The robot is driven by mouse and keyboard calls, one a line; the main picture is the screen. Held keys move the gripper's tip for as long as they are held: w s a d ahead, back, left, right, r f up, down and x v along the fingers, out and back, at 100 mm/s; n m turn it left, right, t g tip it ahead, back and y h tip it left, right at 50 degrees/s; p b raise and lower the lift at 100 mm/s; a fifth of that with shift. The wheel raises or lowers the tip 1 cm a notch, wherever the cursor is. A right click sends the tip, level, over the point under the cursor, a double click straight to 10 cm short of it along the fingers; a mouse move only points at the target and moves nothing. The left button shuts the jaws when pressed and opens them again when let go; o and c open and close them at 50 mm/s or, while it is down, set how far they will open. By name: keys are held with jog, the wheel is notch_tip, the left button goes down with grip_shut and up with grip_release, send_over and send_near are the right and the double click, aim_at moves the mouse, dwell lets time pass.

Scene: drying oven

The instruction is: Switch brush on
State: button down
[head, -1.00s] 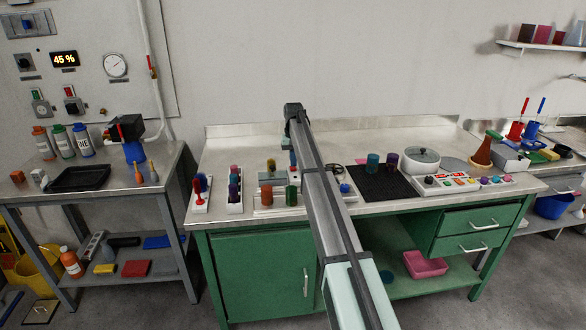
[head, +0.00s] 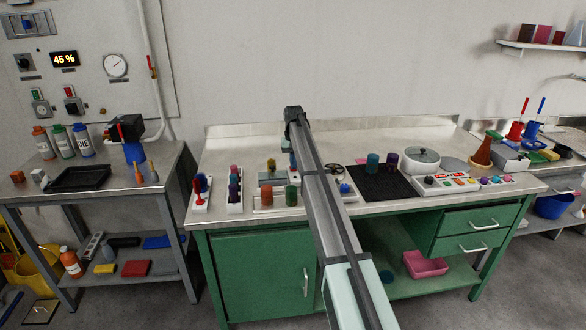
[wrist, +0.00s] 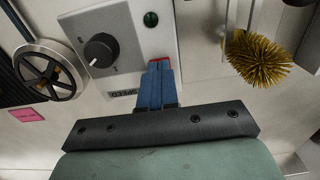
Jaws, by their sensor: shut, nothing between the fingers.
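In the wrist view, a grey control panel (wrist: 122,22) carries a black knob (wrist: 101,50) beside a "SPEED" label, and a green round lamp or button (wrist: 150,19). A red part (wrist: 160,60) shows right at my fingertips and is mostly covered by them; I cannot tell whether they touch it. My gripper (wrist: 158,68) is shut and empty, its blue fingers over the panel's lower right part. A round brush with yellow bristles (wrist: 259,58) is to the right of the panel. In the head view my gripper (head: 292,160) is partly hidden behind my arm.
A black handwheel (wrist: 48,75) stands left of the panel, with a pink piece (wrist: 26,114) near it. In the head view, the green bench (head: 262,275) holds several coloured pots left of my arm and a black mat (head: 385,187) to the right.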

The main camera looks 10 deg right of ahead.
jog(key=shift+f, duration=0.3)
jog(key=shift+r, duration=3.55)
